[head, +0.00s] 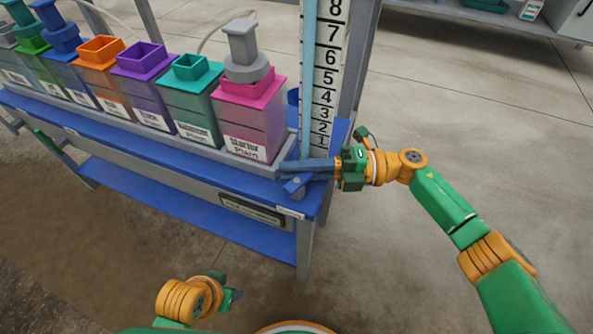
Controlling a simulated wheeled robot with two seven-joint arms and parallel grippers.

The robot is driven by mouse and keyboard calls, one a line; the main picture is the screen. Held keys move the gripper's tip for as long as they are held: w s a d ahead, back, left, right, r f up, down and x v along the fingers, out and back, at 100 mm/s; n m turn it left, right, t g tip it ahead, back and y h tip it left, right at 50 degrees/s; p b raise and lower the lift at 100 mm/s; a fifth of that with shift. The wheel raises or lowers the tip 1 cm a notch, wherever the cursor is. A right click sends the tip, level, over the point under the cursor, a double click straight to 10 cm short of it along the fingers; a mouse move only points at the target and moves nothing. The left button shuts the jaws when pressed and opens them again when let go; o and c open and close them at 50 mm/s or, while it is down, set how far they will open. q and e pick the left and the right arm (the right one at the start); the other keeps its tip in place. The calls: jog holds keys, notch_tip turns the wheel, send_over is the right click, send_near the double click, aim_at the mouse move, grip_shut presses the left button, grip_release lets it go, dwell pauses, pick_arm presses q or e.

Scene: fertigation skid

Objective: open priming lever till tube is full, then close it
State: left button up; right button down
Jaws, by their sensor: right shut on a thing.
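The clear tube (308,75) stands upright at the right end of the blue bench, beside a white number scale (331,75). It looks pale blue along its visible length; its top is out of frame, so I cannot tell the full level. The blue priming lever (296,187) is at the foot of the tube, at the bench's front right corner. My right gripper (300,169) reaches in from the right and is shut on the lever, its fingers hiding part of it. My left gripper (236,296) is low in front of the bench, away from the lever; its fingers are hardly visible.
A row of coloured bottles stands on the blue bench (130,158), with a pink-topped bottle (250,110) nearest the tube. A grey post (357,60) rises behind the scale. A lower blue shelf (190,215) runs beneath. The floor to the right is clear.

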pick_arm(q)
jog(key=shift+r, duration=0.1)
pick_arm(e)
jog(key=c, duration=0.9)
grip_release()
jog(key=shift+a, duration=0.1)
pick_arm(q)
jog(key=shift+s+r+b, duration=0.2)
jog(key=shift+r+b, duration=0.1)
jog(key=shift+r, duration=0.4)
pick_arm(e)
jog(key=d, duration=0.7)
jog(key=shift+w, duration=0.35)
